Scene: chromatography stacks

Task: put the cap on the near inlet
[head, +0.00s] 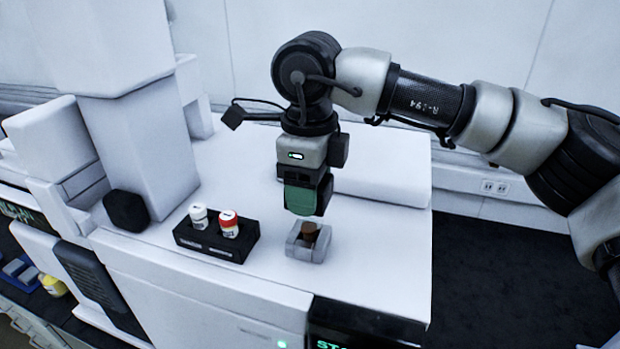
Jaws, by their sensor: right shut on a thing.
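My right gripper (307,212) points straight down over the white instrument top, with a green part on its near side. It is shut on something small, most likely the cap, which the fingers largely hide. Right below it is a small open grey box (293,250) with a brown, round-looking piece (309,231) in it. I cannot tell whether this brown piece is the held cap or a separate thing, nor whether it touches the fingertips. I cannot make out the near inlet for certain. My left gripper is not in view.
A black rack (216,249) left of the grey box holds a white-capped vial (198,216) and a red-and-white vial (229,224). A dark faceted knob (126,211) and a tall white column (145,160) stand further left. The white top (385,235) is clear right of the box.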

